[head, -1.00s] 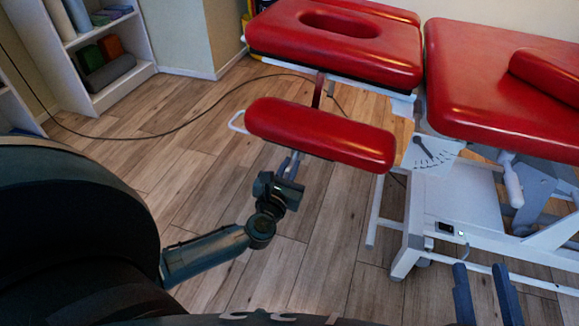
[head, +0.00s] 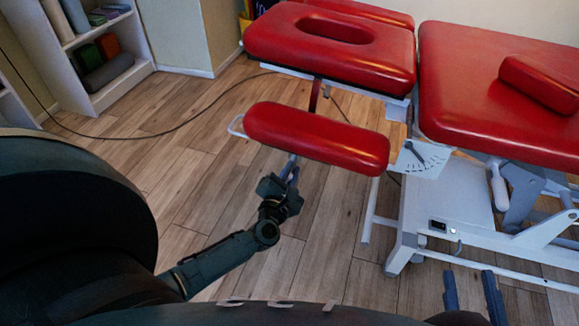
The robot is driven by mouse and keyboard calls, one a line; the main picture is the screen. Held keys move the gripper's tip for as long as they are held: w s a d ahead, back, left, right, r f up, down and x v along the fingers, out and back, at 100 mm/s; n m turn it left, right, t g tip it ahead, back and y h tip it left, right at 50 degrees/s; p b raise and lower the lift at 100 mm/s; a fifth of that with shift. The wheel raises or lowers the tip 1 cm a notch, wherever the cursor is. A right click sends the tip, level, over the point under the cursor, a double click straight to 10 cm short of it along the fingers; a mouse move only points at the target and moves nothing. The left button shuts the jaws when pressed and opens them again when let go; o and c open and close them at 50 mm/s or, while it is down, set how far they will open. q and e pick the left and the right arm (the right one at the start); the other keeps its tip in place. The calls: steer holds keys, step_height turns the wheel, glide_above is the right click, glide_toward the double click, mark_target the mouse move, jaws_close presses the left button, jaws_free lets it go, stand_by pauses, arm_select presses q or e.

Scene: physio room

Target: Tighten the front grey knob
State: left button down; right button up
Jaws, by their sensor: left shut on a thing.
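A red padded armrest (head: 315,138) hangs on the near side of the treatment table, below its headrest (head: 330,42). My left gripper (head: 287,178) reaches up from the lower left to the metal bar under the armrest. It is shut on a small part there, seemingly the front grey knob, which the fingers mostly hide. My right gripper (head: 472,294) shows at the bottom right, with two parallel dark fingers apart and nothing between them. It is in front of the table's white frame.
The red main pad (head: 490,95) and white base frame (head: 455,222) fill the right side. A dark cable (head: 190,131) crosses the wooden floor. A shelf (head: 120,72) stands at the upper left.

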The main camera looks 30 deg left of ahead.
arm_select(q)
steer(key=m+p, duration=0.1)
steer(key=m, duration=0.2)
steer(key=f+m+p, duration=0.1)
steer(key=m, duration=0.3)
steer(key=m+p, duration=0.1)
steer(key=m, duration=0.1)
steer(key=shift+f+m, duration=0.15)
steer(key=shift+m, duration=0.25)
steer(key=shift+a+m, duration=0.1)
steer(key=shift+m, duration=0.2)
arm_select(e)
steer(key=shift+d+f+m+g+h, duration=0.1)
steer(key=shift+d+m+g+h, duration=0.45)
steer(key=shift+g+h, duration=0.3)
steer(key=shift+f, duration=0.1)
arm_select(q)
steer(key=c, duration=1.7)
jaws_free()
steer(key=shift+o, duration=1.2)
arm_select(e)
steer(key=shift+w, duration=0.15)
arm_select(q)
steer(key=shift+d, duration=0.2)
